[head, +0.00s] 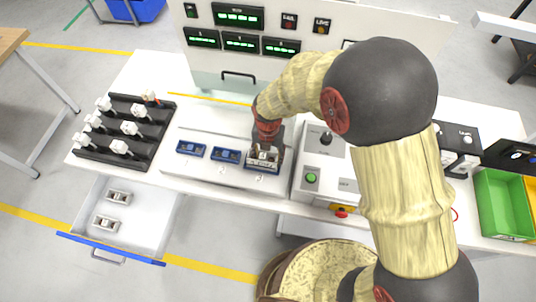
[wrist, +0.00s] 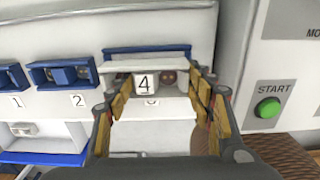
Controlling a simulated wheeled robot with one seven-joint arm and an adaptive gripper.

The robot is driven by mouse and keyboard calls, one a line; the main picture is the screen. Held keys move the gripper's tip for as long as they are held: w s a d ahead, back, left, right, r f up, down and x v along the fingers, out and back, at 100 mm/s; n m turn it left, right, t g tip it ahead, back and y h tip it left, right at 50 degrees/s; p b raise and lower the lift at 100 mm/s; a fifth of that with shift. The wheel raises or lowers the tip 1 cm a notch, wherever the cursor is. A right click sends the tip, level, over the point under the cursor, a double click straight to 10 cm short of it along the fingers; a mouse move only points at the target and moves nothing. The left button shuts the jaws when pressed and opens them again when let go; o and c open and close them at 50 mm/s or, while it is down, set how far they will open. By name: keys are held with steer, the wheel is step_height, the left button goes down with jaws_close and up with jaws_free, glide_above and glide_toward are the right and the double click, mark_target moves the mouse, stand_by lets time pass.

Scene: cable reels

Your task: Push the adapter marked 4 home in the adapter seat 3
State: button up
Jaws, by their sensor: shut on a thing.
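The white adapter marked 4 (wrist: 145,84) is between the fingers of my gripper (wrist: 160,86) in the wrist view, its label facing the camera. My gripper is shut on it. The blue adapter seat 3 (wrist: 147,51) shows behind and above the adapter, which hides most of it. In the head view my gripper (head: 264,149) is over seat 3 (head: 249,170), the rightmost of the row, with the adapter (head: 262,158) at the seat. I cannot tell how deep the adapter sits.
Blue seats 1 (head: 190,148) and 2 (head: 226,155) lie to the left. A control box with a green START button (wrist: 267,108) stands close on the right. A black rack (head: 118,130) of white adapters is at far left, above an open drawer (head: 128,213).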

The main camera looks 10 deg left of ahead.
steer(key=shift+f+b, duration=0.55)
steer(key=shift+f, duration=0.45)
steer(key=shift+f, duration=0.3)
steer(key=shift+f+b, duration=0.25)
steer(key=shift+b, duration=0.05)
steer(key=o, duration=1.2)
steer(key=shift+o, duration=0.8)
steer(key=shift+r, duration=0.15)
step_height(320, 180, up, 12)
step_height(320, 180, up, 11)
steer(key=p, duration=0.8)
glide_above(268, 159)
